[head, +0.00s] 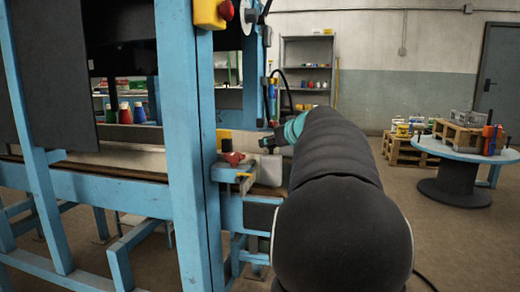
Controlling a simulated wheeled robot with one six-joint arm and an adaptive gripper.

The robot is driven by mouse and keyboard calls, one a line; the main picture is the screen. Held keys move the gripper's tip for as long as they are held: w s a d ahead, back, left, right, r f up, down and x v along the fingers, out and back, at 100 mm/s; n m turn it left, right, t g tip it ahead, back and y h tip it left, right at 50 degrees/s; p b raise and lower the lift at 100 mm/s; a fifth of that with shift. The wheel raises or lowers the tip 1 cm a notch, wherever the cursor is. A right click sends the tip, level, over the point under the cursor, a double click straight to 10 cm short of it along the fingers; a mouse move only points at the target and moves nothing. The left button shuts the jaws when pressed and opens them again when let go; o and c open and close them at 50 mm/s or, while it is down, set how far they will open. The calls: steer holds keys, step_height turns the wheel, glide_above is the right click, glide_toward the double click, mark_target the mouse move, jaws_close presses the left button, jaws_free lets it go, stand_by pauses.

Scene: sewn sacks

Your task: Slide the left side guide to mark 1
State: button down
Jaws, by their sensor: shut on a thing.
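My gripper (268,143) is at the machine's right end, small and partly hidden behind my own arm. It is shut on a part there that looks like the side guide. The grip itself is too small to see clearly. A pale grey block (270,171), seemingly part of the guide, shows just below my gripper. A red knob (233,158) sits to the left on a blue bracket, with a yellow-edged strip (244,178) beneath it. No mark number can be read.
A blue post (188,160) stands close on the left, carrying a yellow box with a red button (212,13). Colored thread cones (125,113) stand behind the frame. A round table (465,147) with goods and a shelf (306,70) stand farther back. Floor to the right is open.

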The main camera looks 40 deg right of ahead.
steer(key=shift+s+a+f+b, duration=0.1)
steer(key=shift+s+a+b, duration=0.4)
steer(key=shift+a, duration=0.2)
steer(key=shift+s+a+f+b, duration=0.1)
steer(key=shift+s+a+b, duration=0.35)
steer(key=shift+a, duration=0.2)
steer(key=c, duration=0.8)
jaws_free()
steer(key=shift+a+r, duration=0.1)
steer(key=shift+a, duration=0.05)
steer(key=shift+s+r, duration=0.1)
steer(key=v, duration=1.1)
steer(key=shift+s+r, duration=0.2)
steer(key=shift+s, duration=0.15)
